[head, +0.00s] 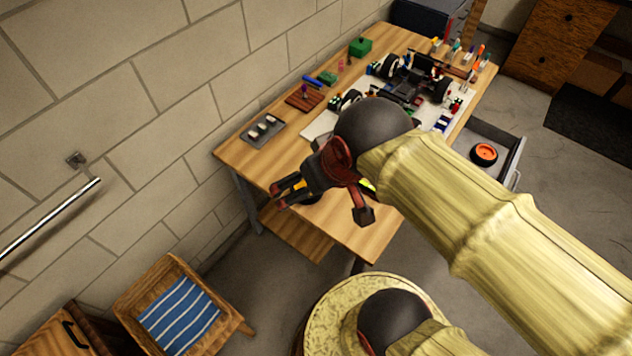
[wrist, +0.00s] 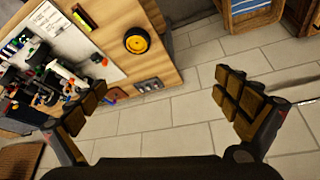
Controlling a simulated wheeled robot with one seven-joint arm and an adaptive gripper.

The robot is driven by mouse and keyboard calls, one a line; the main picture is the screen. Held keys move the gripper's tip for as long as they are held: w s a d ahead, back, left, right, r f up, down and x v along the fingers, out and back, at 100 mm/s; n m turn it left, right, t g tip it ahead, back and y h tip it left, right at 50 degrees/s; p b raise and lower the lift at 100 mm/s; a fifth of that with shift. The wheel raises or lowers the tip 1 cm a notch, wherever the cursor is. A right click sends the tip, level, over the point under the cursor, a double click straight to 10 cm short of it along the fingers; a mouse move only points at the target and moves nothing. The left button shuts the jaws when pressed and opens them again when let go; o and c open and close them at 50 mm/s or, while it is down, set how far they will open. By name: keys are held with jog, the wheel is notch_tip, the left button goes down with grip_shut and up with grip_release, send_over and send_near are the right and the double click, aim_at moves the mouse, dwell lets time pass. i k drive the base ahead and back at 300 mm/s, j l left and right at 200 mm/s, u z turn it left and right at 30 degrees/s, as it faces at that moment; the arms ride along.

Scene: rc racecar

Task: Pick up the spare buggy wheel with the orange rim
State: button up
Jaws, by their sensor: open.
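The wheel with the orange rim (head: 484,153) lies in an open drawer (head: 513,163) at the right side of the workbench in the head view. It has a black tyre. I cannot make it out in the wrist view. My gripper (head: 322,203) is open and empty above the near end of the bench, well to the left of that wheel. In the wrist view its two fingers (wrist: 161,95) are spread wide with nothing between them. Another wheel, with a yellow rim (wrist: 137,40), lies on the bench top; in the head view my gripper mostly hides it.

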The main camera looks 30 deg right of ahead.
aim_at(483, 154)
jog(key=z, duration=2.25)
jog(key=i+l+z, duration=0.4)
jog(key=i+l, duration=0.4)
jog(key=i, duration=0.25)
jog(key=l+z, duration=0.05)
